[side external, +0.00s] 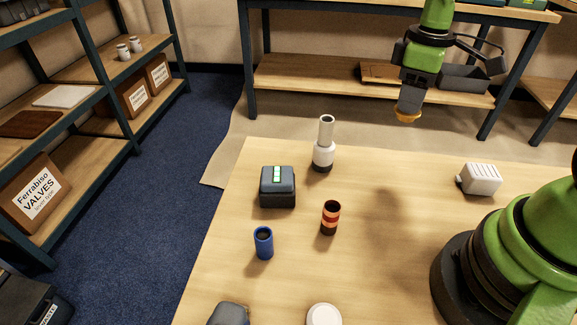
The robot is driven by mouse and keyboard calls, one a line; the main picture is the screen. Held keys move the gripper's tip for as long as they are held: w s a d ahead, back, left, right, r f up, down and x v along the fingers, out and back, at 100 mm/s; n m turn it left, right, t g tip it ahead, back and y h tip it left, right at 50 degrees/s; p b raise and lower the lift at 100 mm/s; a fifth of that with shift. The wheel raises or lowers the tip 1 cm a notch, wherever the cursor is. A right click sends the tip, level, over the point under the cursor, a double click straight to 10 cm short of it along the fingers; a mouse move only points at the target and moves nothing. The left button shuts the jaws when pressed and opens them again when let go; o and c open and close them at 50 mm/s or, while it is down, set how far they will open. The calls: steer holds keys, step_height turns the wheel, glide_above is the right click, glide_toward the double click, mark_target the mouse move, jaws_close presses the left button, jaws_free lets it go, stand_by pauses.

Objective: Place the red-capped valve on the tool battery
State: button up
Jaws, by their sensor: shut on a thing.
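The tool battery (277,187) is a dark grey block with a green and white strip on top, standing on the table left of centre. My gripper (409,102) is high above the table's far side, right of the battery and well apart from it. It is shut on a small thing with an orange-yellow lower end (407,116). The jaws hide most of that thing, and no red cap shows on it, so I cannot tell if it is the red-capped valve. A dark cylinder with red and orange bands (330,217) stands right of the battery.
A white bottle-like thing (323,155) stands behind the battery, and a blue cup (264,243) in front. A white ribbed block (481,179) lies at right. A white round lid (323,315) and a grey thing (229,314) are at the near edge. The table's right middle is clear.

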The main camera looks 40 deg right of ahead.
step_height(320, 180, up, 8)
steer(key=shift+w+r, duration=0.1)
steer(key=w+a+n, duration=0.3)
steer(key=w+a, duration=0.1)
steer(key=a, duration=0.7)
steer(key=w+a+n, duration=0.4)
steer(key=a, duration=0.7)
steer(key=f, duration=1.1)
steer(key=shift+w+a, duration=0.1)
steer(key=shift+a, duration=0.15)
glide_above(277, 174)
steer(key=shift+f, duration=2.25)
steer(key=shift+f, duration=0.1)
steer(key=o, duration=1)
steer(key=shift+c, duration=0.2)
